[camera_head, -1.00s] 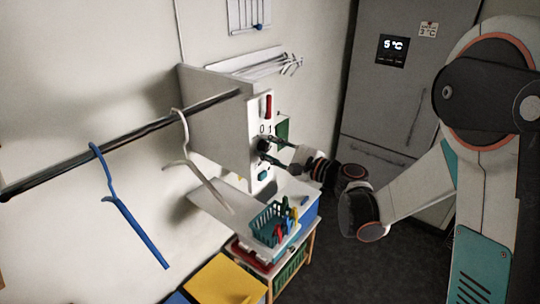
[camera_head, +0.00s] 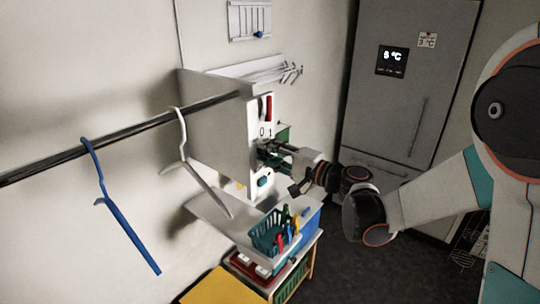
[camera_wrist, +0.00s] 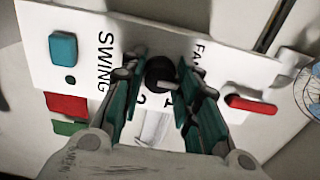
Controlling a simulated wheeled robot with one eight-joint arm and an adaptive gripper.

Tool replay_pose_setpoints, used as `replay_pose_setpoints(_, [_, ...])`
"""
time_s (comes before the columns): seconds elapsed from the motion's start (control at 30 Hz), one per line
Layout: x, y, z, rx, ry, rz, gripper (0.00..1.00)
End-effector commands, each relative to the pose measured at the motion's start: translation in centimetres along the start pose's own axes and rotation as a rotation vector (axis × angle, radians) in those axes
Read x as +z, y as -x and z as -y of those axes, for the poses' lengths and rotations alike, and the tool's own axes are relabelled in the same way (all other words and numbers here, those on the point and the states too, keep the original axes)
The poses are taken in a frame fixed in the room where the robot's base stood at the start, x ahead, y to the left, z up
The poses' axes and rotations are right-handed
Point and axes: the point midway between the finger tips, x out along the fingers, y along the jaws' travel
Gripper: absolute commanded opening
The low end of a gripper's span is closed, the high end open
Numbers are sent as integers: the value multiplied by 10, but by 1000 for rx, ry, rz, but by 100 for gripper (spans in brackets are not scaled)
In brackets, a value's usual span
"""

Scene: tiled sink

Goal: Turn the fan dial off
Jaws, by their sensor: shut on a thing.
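The fan dial (camera_wrist: 160,72) is a round black knob on a white control panel (camera_wrist: 85,20), in the wrist view. The panel also shows edge-on in the head view (camera_head: 262,115), with the digits 0 and 1. My gripper (camera_wrist: 158,75) has its two teal fingers on either side of the dial and is shut on it. In the head view my gripper (camera_head: 272,152) is against the panel's front and hides the dial. The panel reads SWING, and a second word starting FA is partly hidden by a finger. The dial's pointer direction is unclear.
A teal button (camera_wrist: 63,47), a red square (camera_wrist: 67,104) and a red slider (camera_wrist: 250,104) sit near the dial. Below the panel stands a teal basket (camera_head: 268,238). A rail with a blue hanger (camera_head: 128,228) and a white hanger (camera_head: 203,180) is left. A fridge (camera_head: 400,110) stands behind.

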Motion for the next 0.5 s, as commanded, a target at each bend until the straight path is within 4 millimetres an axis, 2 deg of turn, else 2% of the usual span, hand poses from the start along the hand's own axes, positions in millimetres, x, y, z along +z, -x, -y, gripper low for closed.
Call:
replay_pose_setpoints(0.47, [1, 0, -1, 2, 16, 2, 5])
replay_pose_setpoints(0.5, [1, 0, -1, 2, 16, 2, 36])
